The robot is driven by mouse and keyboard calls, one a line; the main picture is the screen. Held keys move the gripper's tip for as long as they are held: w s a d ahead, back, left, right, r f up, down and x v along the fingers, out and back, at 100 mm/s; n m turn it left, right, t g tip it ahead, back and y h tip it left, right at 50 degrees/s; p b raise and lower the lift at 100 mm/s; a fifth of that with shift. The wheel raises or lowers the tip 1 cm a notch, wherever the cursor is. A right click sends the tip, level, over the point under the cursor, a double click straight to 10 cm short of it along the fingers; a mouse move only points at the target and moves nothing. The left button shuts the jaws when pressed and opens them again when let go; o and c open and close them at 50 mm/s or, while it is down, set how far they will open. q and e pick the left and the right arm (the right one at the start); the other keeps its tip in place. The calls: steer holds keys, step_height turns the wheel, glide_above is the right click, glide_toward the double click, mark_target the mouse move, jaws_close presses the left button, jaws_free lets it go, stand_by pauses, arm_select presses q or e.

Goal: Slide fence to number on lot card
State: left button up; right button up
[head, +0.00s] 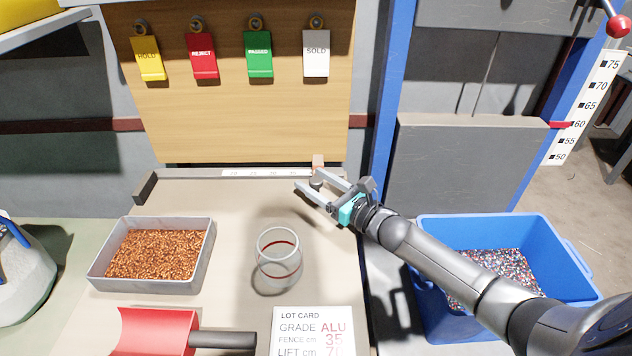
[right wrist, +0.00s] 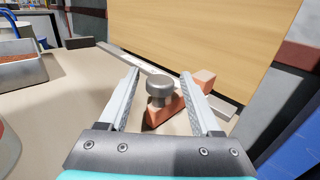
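The fence is an orange-red block with a grey round knob, at the back right of the bench; its end shows in the head view (head: 318,161) and its body in the right wrist view (right wrist: 160,113). The knob (right wrist: 160,90) stands between the fingers of my right gripper (head: 308,178), which is open with a gap on both sides. A white number scale (head: 265,172) runs along the bench's back edge; its figures are too small to read. My left gripper is out of view.
A tray of copper granules (head: 210,245), a glass jar (head: 278,270) and a red scoop (head: 155,332) are on the bench. A blue bin (head: 520,222) stands right, below my right arm. Coloured tags hang on the wooden backboard (head: 240,120). A lift scale (head: 575,115) stands far right.

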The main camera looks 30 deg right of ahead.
jaws_close()
stand_by(0.3)
stand_by(0.9)
